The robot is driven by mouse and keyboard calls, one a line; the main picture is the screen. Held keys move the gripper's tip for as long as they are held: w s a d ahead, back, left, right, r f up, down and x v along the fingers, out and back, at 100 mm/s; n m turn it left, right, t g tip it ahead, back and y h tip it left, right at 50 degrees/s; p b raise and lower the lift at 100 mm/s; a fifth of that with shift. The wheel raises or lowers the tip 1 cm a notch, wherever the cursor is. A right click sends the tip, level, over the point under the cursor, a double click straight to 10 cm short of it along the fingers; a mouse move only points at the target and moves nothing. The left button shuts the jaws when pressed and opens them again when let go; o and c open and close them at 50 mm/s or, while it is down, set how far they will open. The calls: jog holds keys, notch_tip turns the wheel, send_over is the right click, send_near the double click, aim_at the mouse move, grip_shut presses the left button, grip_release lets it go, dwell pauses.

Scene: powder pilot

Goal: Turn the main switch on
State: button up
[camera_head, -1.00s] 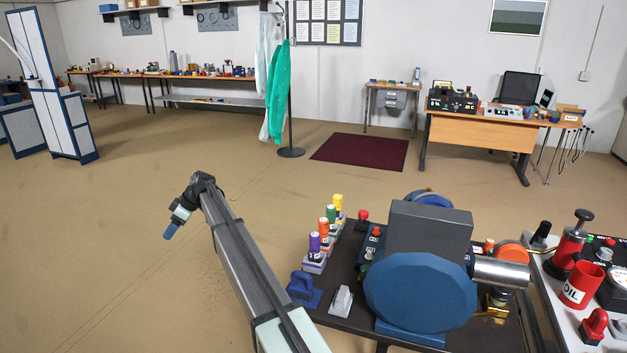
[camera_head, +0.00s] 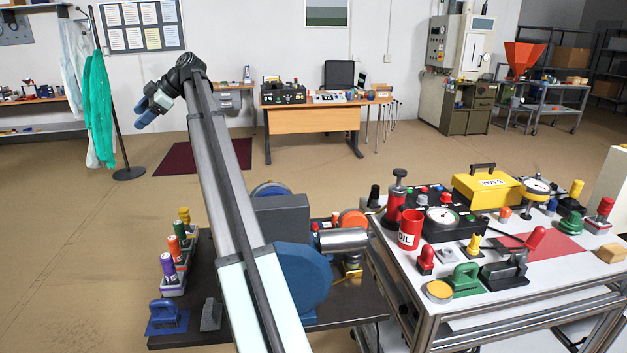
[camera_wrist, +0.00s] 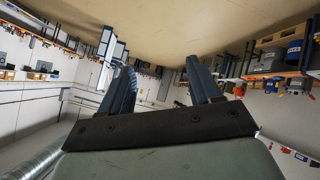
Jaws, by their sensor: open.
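No label names the main switch, and I cannot tell for certain which part it is. A switch-like device with a black base and a red-knobbed lever (camera_head: 505,272) stands at the front of the white-topped cart on the right. A black control box with coloured buttons (camera_head: 440,217) stands behind it on the same cart. My gripper (camera_head: 148,108) is raised at the upper left, far from the cart, in front of the back wall. In the wrist view my gripper (camera_wrist: 162,80) has its two blue fingers apart with nothing between them.
A dark table with a blue round-faced machine (camera_head: 303,280) stands under my arm. Open floor lies behind, before a wooden desk (camera_head: 313,118).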

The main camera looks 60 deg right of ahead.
jog(key=s+d+r+m+h, duration=0.1)
jog(key=s+d, duration=0.6)
jog(key=d, duration=0.3)
jog(key=s+d+r+m+h, duration=0.1)
jog(key=s+d, duration=0.5)
jog(key=d, duration=0.4)
jog(key=s+d+f+m+h, duration=0.2)
jog(key=s+d+f+m, duration=0.15)
jog(key=s+d, duration=0.9)
jog(key=s+d+f+m+h, duration=0.15)
jog(key=s+d+f, duration=0.35)
jog(key=s+d, duration=0.75)
jog(key=m+g+h, duration=0.1)
jog(key=m+g, duration=0.3)
jog(key=m, duration=0.3)
send_near(447, 194)
jog(key=x, duration=0.8)
jog(key=shift+w+f, duration=0.1)
jog(key=shift+f, duration=0.25)
jog(key=c, duration=1)
